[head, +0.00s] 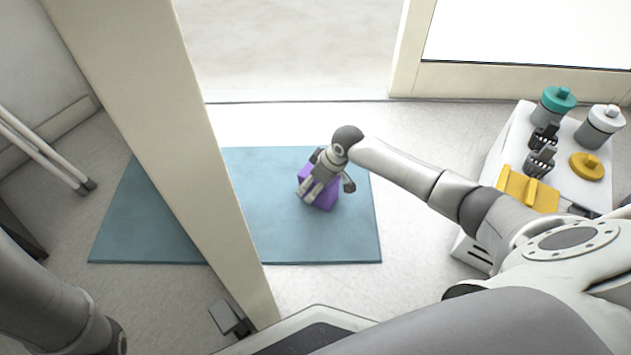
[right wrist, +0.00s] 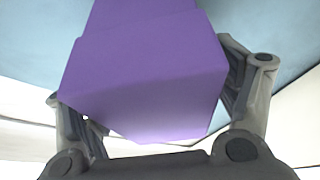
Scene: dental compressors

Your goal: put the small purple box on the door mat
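The small purple box (head: 323,195) is in my right gripper (head: 322,186), over the right part of the blue door mat (head: 340,240). In the right wrist view the box (right wrist: 145,75) fills the middle, with a gripper finger on either side, and looks held between them. The box hides parts of the fingers. I cannot tell whether its underside touches the mat or hangs a little above it. My left arm shows at the lower left of the head view, but its gripper is out of view.
A cream post (head: 165,110) stands in front of the mat and hides part of it. A white cart (head: 512,140) at the right carries jars (head: 553,107), yellow parts (head: 527,190) and dark fittings. White legs (head: 45,150) stand at the left. An open doorway lies behind the mat.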

